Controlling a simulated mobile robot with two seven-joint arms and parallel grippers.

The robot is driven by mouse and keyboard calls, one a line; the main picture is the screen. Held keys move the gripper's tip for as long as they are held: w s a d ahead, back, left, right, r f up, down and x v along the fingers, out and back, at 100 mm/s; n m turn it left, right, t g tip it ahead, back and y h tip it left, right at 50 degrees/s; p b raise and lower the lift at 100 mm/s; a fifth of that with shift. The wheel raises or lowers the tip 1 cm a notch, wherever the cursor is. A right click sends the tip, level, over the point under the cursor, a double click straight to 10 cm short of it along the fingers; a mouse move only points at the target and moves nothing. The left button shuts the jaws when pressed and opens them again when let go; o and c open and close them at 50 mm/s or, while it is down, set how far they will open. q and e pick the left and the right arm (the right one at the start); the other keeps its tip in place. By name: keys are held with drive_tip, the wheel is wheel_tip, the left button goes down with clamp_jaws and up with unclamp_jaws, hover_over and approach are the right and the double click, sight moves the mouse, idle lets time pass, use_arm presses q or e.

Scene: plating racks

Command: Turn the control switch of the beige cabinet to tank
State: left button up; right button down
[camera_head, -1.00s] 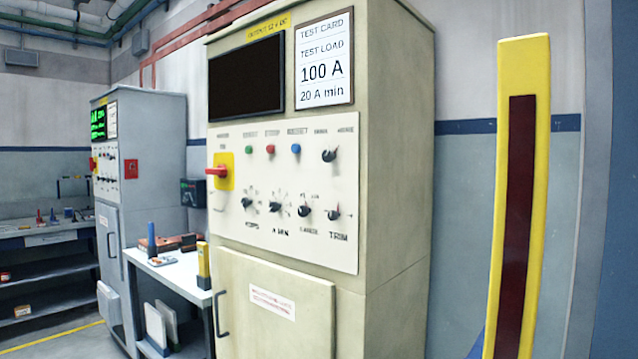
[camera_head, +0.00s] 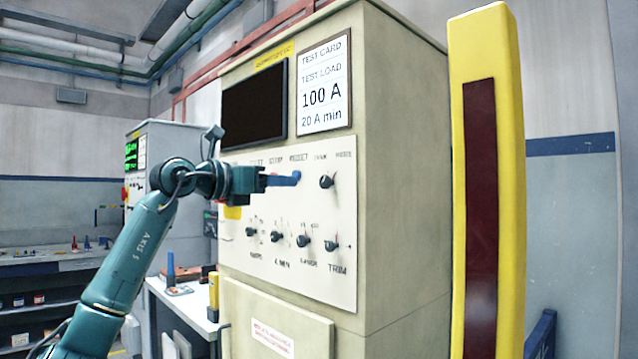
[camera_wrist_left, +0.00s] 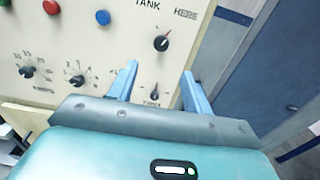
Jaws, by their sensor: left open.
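The beige cabinet (camera_head: 400,170) stands in the middle of the head view with a cream control panel on its front. Its control switch (camera_head: 327,181) is a black knob at the panel's upper right, between the labels TANK and HERE. In the left wrist view the switch (camera_wrist_left: 161,43) has a red pointer slanting up and right, towards HERE. My left gripper (camera_head: 288,180) is open and empty in front of the panel, left of the switch in the head view. In the wrist view its two blue fingers (camera_wrist_left: 160,68) are apart, with the switch beyond their tips. My right gripper is not in view.
A lower row of small knobs (camera_head: 303,241) sits under the switch. A yellow post (camera_head: 480,35) with a dark red stripe stands close at the right. A white bench (camera_head: 188,302) and a grey cabinet are to the left. Blue (camera_wrist_left: 102,17) and red buttons line the panel's top.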

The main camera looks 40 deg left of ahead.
sight(323, 183)
use_arm(q)
drive_tip(key=w+p, duration=0.1)
drive_tip(key=w, duration=0.2)
drive_tip(key=w+p, duration=0.1)
drive_tip(key=w, duration=0.2)
drive_tip(key=w+d+p, duration=0.1)
drive_tip(key=w, duration=0.3)
drive_tip(key=shift+r, duration=0.1)
drive_tip(key=shift+w+d, duration=0.1)
drive_tip(key=shift+w, duration=0.55)
drive_tip(key=shift+c, duration=0.3)
drive_tip(key=c, duration=0.9)
